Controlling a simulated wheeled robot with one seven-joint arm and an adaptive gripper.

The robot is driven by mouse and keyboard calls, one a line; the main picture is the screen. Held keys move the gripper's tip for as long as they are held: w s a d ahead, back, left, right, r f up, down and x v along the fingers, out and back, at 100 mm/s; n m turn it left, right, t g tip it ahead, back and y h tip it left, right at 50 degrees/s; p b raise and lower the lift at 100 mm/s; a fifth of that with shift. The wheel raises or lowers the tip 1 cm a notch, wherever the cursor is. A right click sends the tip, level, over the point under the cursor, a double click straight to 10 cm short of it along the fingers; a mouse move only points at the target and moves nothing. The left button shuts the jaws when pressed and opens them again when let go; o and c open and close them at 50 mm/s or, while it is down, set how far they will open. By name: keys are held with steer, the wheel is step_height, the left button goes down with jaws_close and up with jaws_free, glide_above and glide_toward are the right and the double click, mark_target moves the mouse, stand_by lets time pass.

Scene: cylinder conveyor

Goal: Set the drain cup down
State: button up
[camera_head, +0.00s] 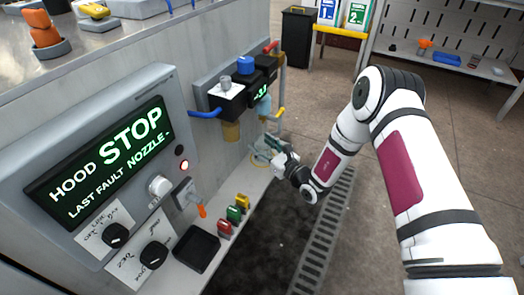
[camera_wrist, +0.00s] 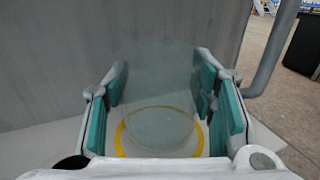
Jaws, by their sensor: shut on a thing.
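The drain cup (camera_wrist: 160,95) is a clear, see-through cup between the teal finger pads of my gripper (camera_wrist: 162,100) in the wrist view. My gripper is shut on it. A yellow ring (camera_wrist: 122,140) on the pale ledge shows below and around the cup's outline; I cannot tell whether the cup touches the ledge. In the head view my gripper (camera_head: 266,150) is low over the ledge (camera_head: 250,188), beneath the regulator unit. The cup is hard to make out there, hidden among the fingers.
The regulator unit (camera_head: 232,95) with its blue knob hangs on the wall above my gripper. Red, green and yellow blocks and a black tray (camera_head: 197,250) lie nearer on the ledge. A grey pipe (camera_wrist: 273,50) stands at the right in the wrist view. A floor grate (camera_head: 325,235) runs alongside.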

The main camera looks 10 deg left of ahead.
steer(key=shift+f, duration=0.3)
steer(key=shift+f, duration=0.15)
steer(key=o, duration=1.3)
steer(key=shift+c, duration=0.2)
steer(key=shift+s+d+r, duration=0.1)
steer(key=shift+r, duration=0.1)
steer(key=p+v, duration=0.3)
steer(key=v, duration=0.8)
steer(key=shift+s+d, duration=0.25)
